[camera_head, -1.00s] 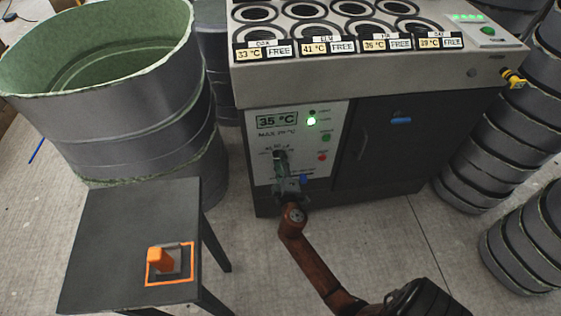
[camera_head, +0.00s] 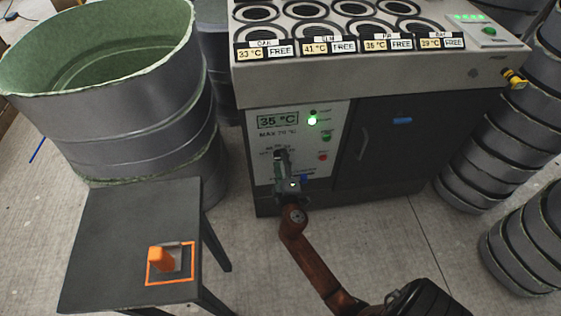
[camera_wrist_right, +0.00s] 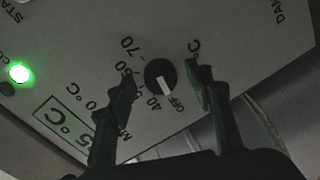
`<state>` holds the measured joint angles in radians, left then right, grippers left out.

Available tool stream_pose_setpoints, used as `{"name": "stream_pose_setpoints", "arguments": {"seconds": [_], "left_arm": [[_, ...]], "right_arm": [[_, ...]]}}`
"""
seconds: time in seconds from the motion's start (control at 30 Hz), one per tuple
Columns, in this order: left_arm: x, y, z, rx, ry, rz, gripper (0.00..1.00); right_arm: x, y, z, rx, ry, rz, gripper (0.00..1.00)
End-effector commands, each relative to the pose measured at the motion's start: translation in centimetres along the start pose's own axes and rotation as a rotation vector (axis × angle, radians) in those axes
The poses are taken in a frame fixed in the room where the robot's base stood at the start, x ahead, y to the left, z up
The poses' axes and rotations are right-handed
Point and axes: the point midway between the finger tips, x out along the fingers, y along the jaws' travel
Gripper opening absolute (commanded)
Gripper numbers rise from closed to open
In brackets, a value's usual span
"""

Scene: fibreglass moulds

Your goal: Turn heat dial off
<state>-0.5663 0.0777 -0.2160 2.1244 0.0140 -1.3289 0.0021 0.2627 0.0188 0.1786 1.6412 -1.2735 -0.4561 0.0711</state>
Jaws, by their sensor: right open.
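The heat dial (camera_wrist_right: 160,77) is a round black knob with a white pointer line on the cabinet's pale control panel (camera_head: 335,150). In the right wrist view, the markings OFF, 40, 60 and 70 show around it. The pointer lies by OFF and 40; I cannot tell exactly which it meets. My right gripper (camera_wrist_right: 160,88) is open, with one finger on each side of the dial, and contact is unclear. In the head view the right gripper (camera_head: 282,160) covers the dial. My left gripper is not in view.
The panel display (camera_head: 277,121) reads 35 °C, beside a lit green lamp (camera_head: 312,121). Stacked ringed drums (camera_head: 480,165) stand at right.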

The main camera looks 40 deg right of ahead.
Motion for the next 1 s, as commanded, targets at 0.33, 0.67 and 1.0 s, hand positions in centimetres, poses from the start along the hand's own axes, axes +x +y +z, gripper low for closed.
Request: {"name": "stream_pose_setpoints", "arguments": {"seconds": [0.33,0.67,1.0], "left_arm": [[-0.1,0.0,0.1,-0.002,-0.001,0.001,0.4],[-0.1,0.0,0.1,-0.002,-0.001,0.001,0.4],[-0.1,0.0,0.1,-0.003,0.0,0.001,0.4]], "right_arm": [[-5.3,-0.1,0.0,0.001,-0.001,-0.003,0.48],[-7.2,0.0,-0.1,0.0,0.001,-0.001,0.48],[-7.2,-0.1,0.0,0.0,0.0,-0.001,0.48]]}}
